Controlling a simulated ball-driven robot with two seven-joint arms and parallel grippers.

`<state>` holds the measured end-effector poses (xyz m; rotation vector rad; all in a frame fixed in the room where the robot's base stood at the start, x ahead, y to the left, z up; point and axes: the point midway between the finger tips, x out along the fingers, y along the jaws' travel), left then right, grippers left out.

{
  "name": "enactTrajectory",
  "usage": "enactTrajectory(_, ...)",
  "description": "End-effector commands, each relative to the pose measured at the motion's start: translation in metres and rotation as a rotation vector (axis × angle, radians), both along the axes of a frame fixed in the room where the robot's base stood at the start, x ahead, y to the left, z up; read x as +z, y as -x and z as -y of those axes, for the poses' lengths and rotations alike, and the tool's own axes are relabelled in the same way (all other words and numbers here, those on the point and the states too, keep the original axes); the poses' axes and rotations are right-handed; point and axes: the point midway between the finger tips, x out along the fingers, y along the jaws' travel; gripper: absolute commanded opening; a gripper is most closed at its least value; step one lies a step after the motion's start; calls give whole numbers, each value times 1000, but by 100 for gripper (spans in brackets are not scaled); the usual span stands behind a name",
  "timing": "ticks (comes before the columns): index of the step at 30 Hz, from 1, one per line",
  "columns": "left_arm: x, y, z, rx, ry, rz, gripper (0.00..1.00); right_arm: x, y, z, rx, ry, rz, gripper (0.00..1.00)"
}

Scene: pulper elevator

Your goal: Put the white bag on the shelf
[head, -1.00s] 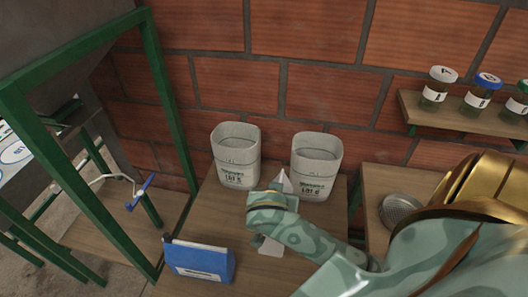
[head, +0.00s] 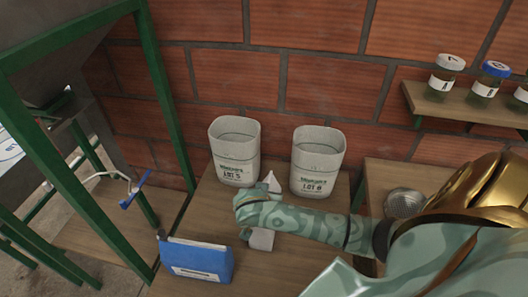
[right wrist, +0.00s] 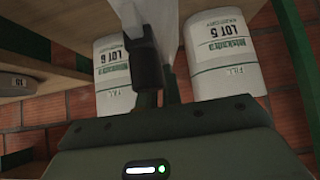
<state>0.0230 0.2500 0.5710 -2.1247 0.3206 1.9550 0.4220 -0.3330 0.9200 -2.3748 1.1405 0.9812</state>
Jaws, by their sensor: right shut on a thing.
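The white bag (head: 262,239) is held by my right gripper (head: 252,212), which hides its middle; its pale top and lower end show above and below the hand. It is over the wooden table, in front of the gap between the two white containers. In the right wrist view, the bag (right wrist: 178,18) is at the top, beside a dark finger of my right gripper (right wrist: 158,70). A wooden wall shelf (head: 462,110) at the right holds several labelled jars. My left gripper is not in view.
White containers LOT 5 (head: 235,155) and LOT 6 (head: 317,162) stand at the back of the table. A blue box-like bag (head: 197,260) sits at the front left. A green metal frame (head: 165,90) stands left. A round metal strainer (head: 404,203) lies on the right surface.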

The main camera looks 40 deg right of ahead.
Motion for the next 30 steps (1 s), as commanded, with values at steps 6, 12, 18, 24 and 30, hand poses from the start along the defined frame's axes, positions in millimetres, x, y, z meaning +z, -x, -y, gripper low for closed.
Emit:
enactTrajectory(6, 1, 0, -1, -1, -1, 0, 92, -1, 0, 0, 0, 0, 2, 0)
enactTrajectory(12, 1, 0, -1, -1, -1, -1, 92, -2, 0, -1, 1, -1, 0, 29)
enactTrajectory(18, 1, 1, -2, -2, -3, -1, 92, 0, 0, 0, 1, 0, 1, 29)
enactTrajectory(24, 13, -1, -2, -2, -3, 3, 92, 22, 12, -17, 2, -8, 0, 29)
enactTrajectory(30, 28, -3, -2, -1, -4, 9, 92, 56, 33, -44, 0, -9, 2, 29)
